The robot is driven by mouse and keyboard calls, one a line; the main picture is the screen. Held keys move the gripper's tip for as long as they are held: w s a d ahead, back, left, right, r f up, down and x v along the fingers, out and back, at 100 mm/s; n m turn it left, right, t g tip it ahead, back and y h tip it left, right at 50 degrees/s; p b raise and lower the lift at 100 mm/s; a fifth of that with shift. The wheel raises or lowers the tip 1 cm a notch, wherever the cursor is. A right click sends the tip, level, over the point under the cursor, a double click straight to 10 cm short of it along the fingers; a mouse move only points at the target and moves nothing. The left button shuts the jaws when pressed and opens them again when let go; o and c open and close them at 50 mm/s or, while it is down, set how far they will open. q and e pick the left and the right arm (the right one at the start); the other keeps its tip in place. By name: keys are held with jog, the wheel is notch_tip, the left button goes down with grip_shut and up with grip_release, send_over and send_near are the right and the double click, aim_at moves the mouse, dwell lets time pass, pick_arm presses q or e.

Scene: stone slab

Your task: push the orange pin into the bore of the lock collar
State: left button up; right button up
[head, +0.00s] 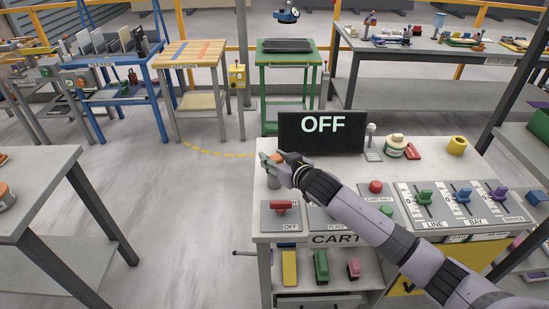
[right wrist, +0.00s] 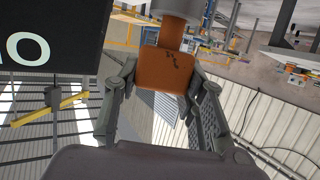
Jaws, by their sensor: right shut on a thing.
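My right gripper (head: 272,160) is at the left end of the panel table. It is shut on the orange pin (head: 279,157), whose top shows between the fingers. In the right wrist view the orange pin (right wrist: 165,68) has a broad block-shaped head between both fingertips (right wrist: 160,85) and a round shank beyond it. A grey cylindrical piece (head: 274,183), which looks like the lock collar, stands directly below the gripper. The fingers cover its top, so I cannot tell how far the pin sits in the bore. My left gripper is not in view.
A black screen reading OFF (head: 322,134) stands just behind and right of the gripper. A red switch on a plate (head: 284,207) is in front. A red button (head: 376,187) and several coloured sliders (head: 462,196) lie to the right. Open floor lies left of the table.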

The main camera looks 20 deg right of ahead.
jog(key=shift+f+b, duration=0.7)
jog(key=shift+f, duration=0.45)
jog(key=o, duration=1.4)
jog(key=shift+s, duration=0.15)
jog(key=v, duration=1.1)
jog(key=shift+s+d+r, duration=0.1)
jog(key=shift+s+r, duration=0.1)
jog(key=shift+s, duration=0.15)
jog(key=shift+f, duration=0.1)
